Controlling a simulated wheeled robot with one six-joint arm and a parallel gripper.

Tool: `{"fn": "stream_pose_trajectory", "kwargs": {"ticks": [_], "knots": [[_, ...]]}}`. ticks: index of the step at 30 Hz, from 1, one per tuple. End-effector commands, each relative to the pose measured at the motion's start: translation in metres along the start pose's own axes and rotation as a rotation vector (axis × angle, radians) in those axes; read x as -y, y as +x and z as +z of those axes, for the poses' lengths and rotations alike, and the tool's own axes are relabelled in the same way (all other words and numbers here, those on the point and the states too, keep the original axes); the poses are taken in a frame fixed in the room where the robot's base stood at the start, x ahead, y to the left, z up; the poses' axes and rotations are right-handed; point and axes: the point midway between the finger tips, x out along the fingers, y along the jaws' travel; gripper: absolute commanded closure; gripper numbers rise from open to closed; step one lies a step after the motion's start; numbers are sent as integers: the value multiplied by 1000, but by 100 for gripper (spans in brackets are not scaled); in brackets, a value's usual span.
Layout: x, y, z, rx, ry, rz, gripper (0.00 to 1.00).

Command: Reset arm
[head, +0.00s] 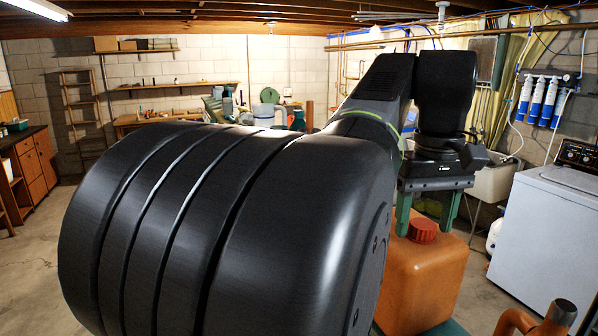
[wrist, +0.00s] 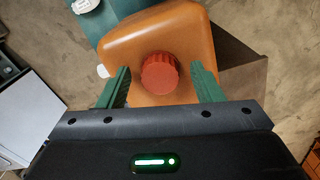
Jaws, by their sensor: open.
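My gripper (wrist: 162,88) is open and points down over the orange jug. Its two green fingers stand on either side of the jug's red cap (wrist: 159,73), with a gap on both sides in the wrist view. The orange jug (wrist: 125,45) stands on a green surface (wrist: 112,14). In the head view my gripper (head: 424,215) hangs above the orange jug (head: 415,275), fingers straddling the red cap (head: 423,230). My own arm fills the middle of the head view and hides much of the room behind it.
A white washing machine (head: 545,240) stands at the right, with a utility sink (head: 495,180) behind it. Blue and white filter cartridges (head: 538,100) hang on the right wall. A wooden cabinet (head: 30,165) stands at the far left. Concrete floor (head: 30,275) is open at the left.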

Motion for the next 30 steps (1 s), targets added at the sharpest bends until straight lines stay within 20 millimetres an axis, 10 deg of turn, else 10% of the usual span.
{"fn": "stream_pose_trajectory", "kwargs": {"ticks": [30], "knots": [[2,0,-1,0,628,0,40]]}}
